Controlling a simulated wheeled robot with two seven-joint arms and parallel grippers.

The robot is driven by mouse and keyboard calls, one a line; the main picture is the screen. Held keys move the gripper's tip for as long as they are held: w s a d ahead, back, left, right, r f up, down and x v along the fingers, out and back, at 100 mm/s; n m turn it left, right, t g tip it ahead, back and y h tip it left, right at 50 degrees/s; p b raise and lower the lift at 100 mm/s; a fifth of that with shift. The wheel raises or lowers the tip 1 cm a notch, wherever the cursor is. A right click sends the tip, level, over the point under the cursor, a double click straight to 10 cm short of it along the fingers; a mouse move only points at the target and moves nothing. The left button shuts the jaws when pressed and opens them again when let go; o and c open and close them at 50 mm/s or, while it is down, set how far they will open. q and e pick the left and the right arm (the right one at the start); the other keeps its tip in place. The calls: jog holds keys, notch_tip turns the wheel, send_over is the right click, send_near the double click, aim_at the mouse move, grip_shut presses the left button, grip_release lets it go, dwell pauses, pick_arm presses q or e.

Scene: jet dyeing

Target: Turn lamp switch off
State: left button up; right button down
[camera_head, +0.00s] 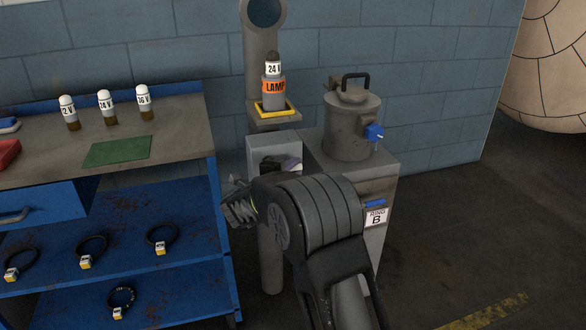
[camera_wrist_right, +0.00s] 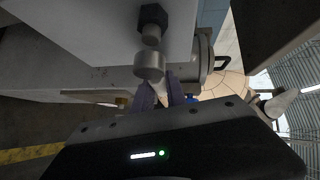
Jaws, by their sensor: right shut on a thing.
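The lamp switch is on the grey box (camera_head: 262,146) below the lamp stand; in the head view my right arm hides most of it. In the right wrist view, the switch (camera_wrist_right: 149,62) shows as a black nut and a round metal piece on the box's pale face. My right gripper (camera_wrist_right: 160,92) has its purple fingers at the metal end of the switch, shut on it. The lamp (camera_head: 273,86), labelled "LAMP" and "24 V", stands above on a yellow-edged plate. My left gripper is out of view.
A grey lidded pot (camera_head: 351,125) with a blue knob stands right of the switch box, above a "RING B" label (camera_head: 376,217). A blue workbench (camera_head: 180,195) at left holds several bulbs and dark rings. Open floor (camera_head: 450,240) lies right.

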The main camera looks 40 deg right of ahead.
jog(key=shift+f, duration=0.15)
jog(key=f+m+y+p, duration=0.1)
jog(key=m+y+p, duration=0.1)
jog(key=y, duration=0.1)
jog(key=shift+a+f, duration=0.15)
jog(key=w+a+f+m+t+y+p, duration=0.1)
jog(key=a+f+m+y+p, duration=0.3)
jog(key=y+p, duration=0.6)
jog(key=shift+w+a+m+t+y+p, duration=0.35)
jog(key=shift+a+m+t+p, duration=0.2)
jog(key=shift+m+p, duration=0.55)
jog(key=shift+w+a+f, duration=0.1)
jog(key=c, duration=1.3)
grip_release()
jog(key=shift+c, duration=0.2)
